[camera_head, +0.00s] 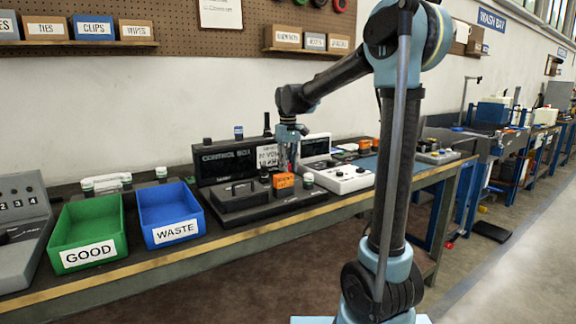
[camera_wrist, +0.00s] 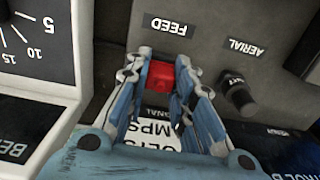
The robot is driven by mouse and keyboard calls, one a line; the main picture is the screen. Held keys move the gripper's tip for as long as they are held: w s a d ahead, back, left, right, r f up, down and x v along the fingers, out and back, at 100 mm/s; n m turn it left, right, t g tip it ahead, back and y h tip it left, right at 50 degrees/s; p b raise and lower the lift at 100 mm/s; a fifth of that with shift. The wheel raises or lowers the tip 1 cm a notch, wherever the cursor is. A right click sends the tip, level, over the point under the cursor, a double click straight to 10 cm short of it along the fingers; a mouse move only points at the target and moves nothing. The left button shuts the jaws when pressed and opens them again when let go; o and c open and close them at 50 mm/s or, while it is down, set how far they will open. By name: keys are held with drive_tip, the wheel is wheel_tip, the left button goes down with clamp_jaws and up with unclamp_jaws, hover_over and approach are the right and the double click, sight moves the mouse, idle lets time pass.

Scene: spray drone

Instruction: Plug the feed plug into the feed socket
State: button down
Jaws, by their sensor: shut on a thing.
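In the wrist view my gripper (camera_wrist: 165,75) is shut on a red block-shaped plug (camera_wrist: 171,82), which I take to be the feed plug. The plug sits between the fingertips, just below the upside-down FEED label (camera_wrist: 167,27) on a dark grey panel (camera_wrist: 205,20). The feed socket cannot be made out, and I cannot tell whether the plug touches the panel.
A black round connector (camera_wrist: 238,95) stands right of the plug, near the AERIAL label (camera_wrist: 247,47). A white dial meter (camera_wrist: 35,45) is close on the left. On the bench are an orange block (camera_head: 284,181), a green GOOD bin (camera_head: 113,222) and a blue WASTE bin (camera_head: 198,207).

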drive_tip(key=shift+f, duration=0.35)
drive_tip(key=c, duration=1.3)
unclamp_jaws()
drive_tip(key=shift+r, duration=0.1)
wheel_tip(320, 180, up, 12)
drive_tip(key=shift+d, duration=0.1)
drive_tip(key=s+d+f+m+t, duration=0.1)
drive_tip(key=s+d+f+m, duration=0.1)
drive_tip(key=s+d+f, duration=0.45)
drive_tip(key=s+d+f+m, duration=0.1)
drive_tip(key=s+d+f, duration=0.3)
drive_tip(key=s+d, duration=0.5)
drive_tip(key=s+d+f+m, duration=0.1)
drive_tip(key=s+d+f, duration=0.2)
drive_tip(key=s+f, duration=0.5)
drive_tip(key=s+d+f+m+t, duration=0.1)
drive_tip(key=s+d+f+m, duration=0.1)
drive_tip(key=s+f, duration=0.6)
wheel_tip(320, 180, down, 2)
drive_tip(key=shift+s+d+f+m, duration=0.1)
drive_tip(key=shift+s+d+m, duration=0.05)
drive_tip(key=shift+d+m, duration=0.2)
